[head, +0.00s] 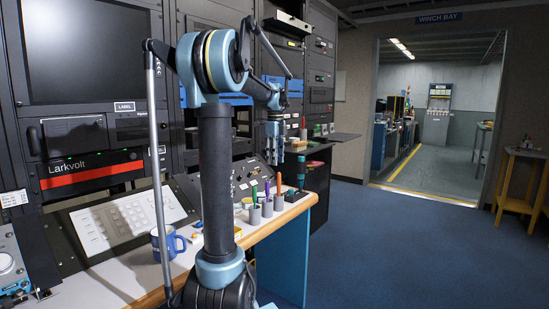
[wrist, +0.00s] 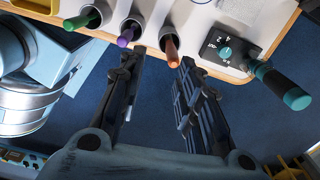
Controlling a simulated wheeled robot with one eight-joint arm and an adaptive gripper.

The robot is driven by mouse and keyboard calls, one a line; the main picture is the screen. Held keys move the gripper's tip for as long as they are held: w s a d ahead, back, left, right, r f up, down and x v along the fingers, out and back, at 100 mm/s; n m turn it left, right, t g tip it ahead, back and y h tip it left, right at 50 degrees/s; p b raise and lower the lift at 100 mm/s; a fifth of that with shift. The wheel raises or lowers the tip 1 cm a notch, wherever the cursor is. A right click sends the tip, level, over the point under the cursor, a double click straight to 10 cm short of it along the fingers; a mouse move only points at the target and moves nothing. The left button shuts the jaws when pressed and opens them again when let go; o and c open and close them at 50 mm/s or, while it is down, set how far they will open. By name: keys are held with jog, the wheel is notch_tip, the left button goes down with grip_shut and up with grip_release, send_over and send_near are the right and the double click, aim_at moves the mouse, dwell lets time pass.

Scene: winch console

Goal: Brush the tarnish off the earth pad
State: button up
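My gripper (head: 274,152) hangs above the front edge of the desk. In the wrist view its two fingers (wrist: 157,66) are apart with nothing between them. Three grey cups stand in a row along the desk edge, holding a green handle (wrist: 76,22), a purple handle (wrist: 125,37) and an orange handle (wrist: 171,50). The orange handle lies just beyond the fingertips in the wrist view. The lower ends of these tools are hidden in the cups, so I cannot tell whether one is a brush. I cannot make out the earth pad in either view.
A black box with a teal dial (wrist: 226,51) sits right of the cups, with a teal-handled tool (wrist: 286,91) near it. A blue mug (head: 167,243) stands on the desk (head: 100,290). Console racks rise behind. The blue floor (head: 400,250) to the right is clear.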

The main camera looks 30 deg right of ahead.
jog(key=shift+w+d+m, duration=0.15)
jog(key=shift+d+m, duration=0.1)
jog(key=shift+d, duration=0.3)
jog(key=shift+w+d+m, duration=0.15)
jog(key=shift+d+m, duration=0.1)
jog(key=shift+d, duration=0.4)
jog(key=shift+f, duration=4.4)
grip_shut()
jog(key=shift+r, duration=0.1)
jog(key=shift+r, duration=4.9)
